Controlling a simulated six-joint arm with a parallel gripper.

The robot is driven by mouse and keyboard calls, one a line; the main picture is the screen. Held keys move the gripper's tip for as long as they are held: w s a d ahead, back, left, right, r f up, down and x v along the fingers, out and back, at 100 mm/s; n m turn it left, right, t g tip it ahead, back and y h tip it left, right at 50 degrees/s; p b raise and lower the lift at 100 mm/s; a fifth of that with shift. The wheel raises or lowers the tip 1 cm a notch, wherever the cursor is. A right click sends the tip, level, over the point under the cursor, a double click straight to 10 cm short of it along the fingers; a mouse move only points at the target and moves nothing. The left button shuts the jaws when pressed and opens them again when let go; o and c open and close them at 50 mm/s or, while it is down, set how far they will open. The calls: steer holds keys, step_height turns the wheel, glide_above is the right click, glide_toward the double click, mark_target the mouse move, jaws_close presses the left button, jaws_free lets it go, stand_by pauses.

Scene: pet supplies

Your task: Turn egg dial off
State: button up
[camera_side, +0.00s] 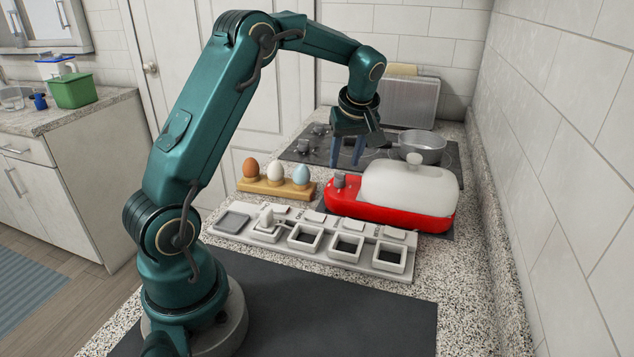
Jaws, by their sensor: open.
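A red egg cooker (428,216) with a translucent white domed lid (410,187) stands on the counter right of centre. A small grey dial (339,181) sits on the cooker's left end; its exact pointer setting is too small to tell. My gripper (346,162) points down with its two blue fingers apart. It is empty. In the picture its fingertips are just above the dial and appear clear of it. I cannot tell the exact depth between them.
A wooden holder (264,190) with brown, white and blue eggs stands left of the cooker. A pale tray with several square compartments (300,257) lies in front. Behind are a dark cooktop (300,150) and a metal pot (422,150). A tiled wall (560,150) bounds the right.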

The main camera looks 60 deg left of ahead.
mark_target(341, 175)
steer(key=x, duration=0.5)
steer(key=shift+a+f, duration=0.15)
steer(key=shift+f, duration=0.25)
steer(key=shift+w, duration=0.1)
jaws_close()
